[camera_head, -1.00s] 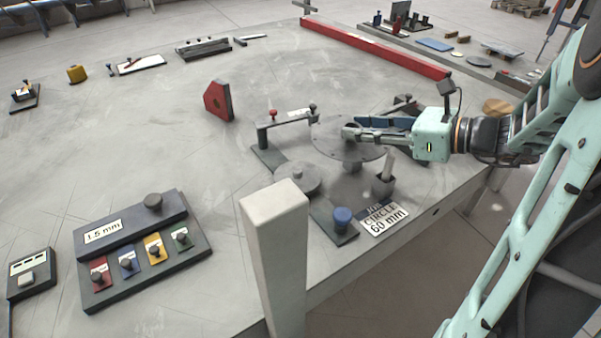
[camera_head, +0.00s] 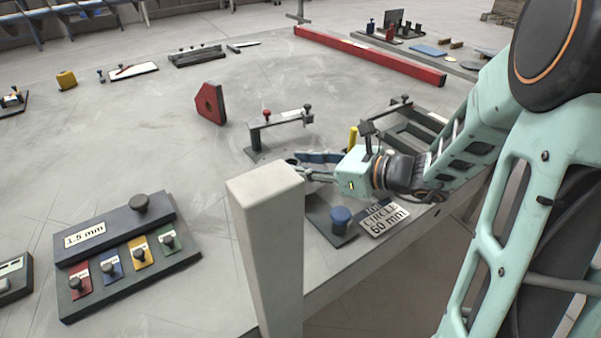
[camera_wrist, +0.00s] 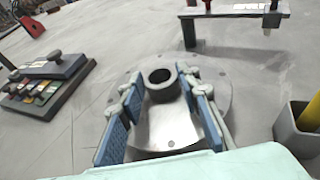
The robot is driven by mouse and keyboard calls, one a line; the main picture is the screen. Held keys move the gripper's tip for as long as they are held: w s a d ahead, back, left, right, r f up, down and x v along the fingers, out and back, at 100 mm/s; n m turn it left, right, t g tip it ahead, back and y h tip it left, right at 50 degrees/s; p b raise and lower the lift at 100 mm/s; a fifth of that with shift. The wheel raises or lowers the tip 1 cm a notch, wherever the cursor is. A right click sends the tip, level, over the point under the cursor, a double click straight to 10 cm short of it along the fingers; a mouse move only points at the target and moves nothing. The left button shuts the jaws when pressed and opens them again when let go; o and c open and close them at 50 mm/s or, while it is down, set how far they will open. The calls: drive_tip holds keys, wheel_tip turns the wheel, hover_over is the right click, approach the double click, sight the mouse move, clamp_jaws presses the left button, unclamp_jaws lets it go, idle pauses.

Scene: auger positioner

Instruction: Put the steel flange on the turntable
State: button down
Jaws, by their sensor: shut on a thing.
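The steel flange (camera_wrist: 165,124) is a pale round plate with bolt holes and a short, hollow dark hub standing up at its middle. My gripper (camera_wrist: 164,82) is shut on the hub, with a blue-padded finger on either side. In the head view my gripper (camera_head: 303,172) is low over the table's near side, just behind the pale post, and the flange is mostly hidden there. I cannot make out the turntable now; the post, gripper and flange cover its area. Whether the flange touches it cannot be told.
The pale square post (camera_head: 266,245) stands close in front of my gripper. A bracket with a red knob (camera_head: 280,122) stands behind it. A blue-knobbed block (camera_head: 341,222) and a yellow rod (camera_head: 353,138) are close by. A button panel (camera_head: 125,250) lies left.

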drive_tip(key=shift+f, duration=0.5)
drive_tip(key=shift+f, duration=0.15)
drive_tip(key=c, duration=1.4)
unclamp_jaws()
drive_tip(key=shift+c, duration=0.2)
drive_tip(key=shift+d+r, duration=0.15)
drive_tip(key=shift+r, duration=0.05)
drive_tip(key=p+v, duration=0.2)
drive_tip(key=v, duration=0.9)
drive_tip(key=shift+s+d, duration=0.25)
drive_tip(key=shift+d, duration=0.05)
